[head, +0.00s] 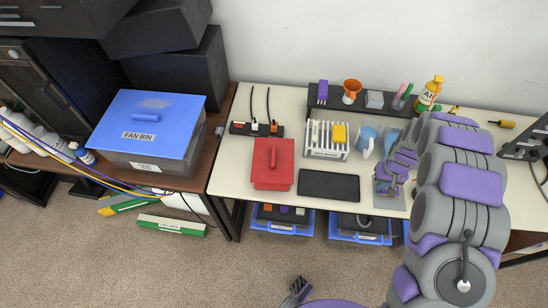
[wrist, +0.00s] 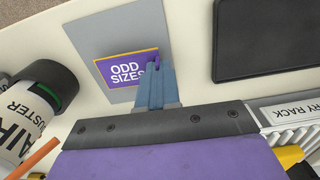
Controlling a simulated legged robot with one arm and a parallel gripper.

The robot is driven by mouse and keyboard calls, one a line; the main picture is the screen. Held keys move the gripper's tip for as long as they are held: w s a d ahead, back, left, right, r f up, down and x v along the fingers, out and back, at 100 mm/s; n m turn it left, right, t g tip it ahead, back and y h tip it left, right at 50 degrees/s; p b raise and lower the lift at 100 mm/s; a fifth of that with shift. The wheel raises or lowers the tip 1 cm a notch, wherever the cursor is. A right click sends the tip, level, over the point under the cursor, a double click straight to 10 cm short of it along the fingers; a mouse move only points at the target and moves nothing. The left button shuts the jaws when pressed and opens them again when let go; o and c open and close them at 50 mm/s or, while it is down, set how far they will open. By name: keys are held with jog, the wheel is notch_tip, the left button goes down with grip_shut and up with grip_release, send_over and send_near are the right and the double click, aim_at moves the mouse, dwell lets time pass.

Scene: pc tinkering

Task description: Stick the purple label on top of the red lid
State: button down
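The purple label (wrist: 128,68), with "ODD SIZES" in white and an orange border, lies on a grey sheet (wrist: 107,35) on the table. A small purple tab stands up at its edge. My gripper (wrist: 155,68) is at that edge, its blue-grey fingertips right by the tab. The fingers look close together; whether they are closed on the tab cannot be told. In the head view my gripper (head: 388,182) is over the grey sheet (head: 388,201), hiding most of the label. The red lid (head: 273,155), with a raised handle, is to the left, beyond a black mat.
The flat black mat (head: 328,186) lies between the lid and my gripper. A power strip (head: 257,129) is behind the lid.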

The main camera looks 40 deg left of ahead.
jog(key=shift+r, duration=0.4)
jog(key=shift+s+a+r+p, duration=0.15)
jog(key=shift+r+p, duration=0.25)
jog(key=shift+r, duration=0.15)
jog(key=shift+r, duration=0.1)
dwell(0.4)
notch_tip(320, 180, up, 5)
jog(key=shift+f+p, duration=0.1)
jog(key=shift+p, duration=0.75)
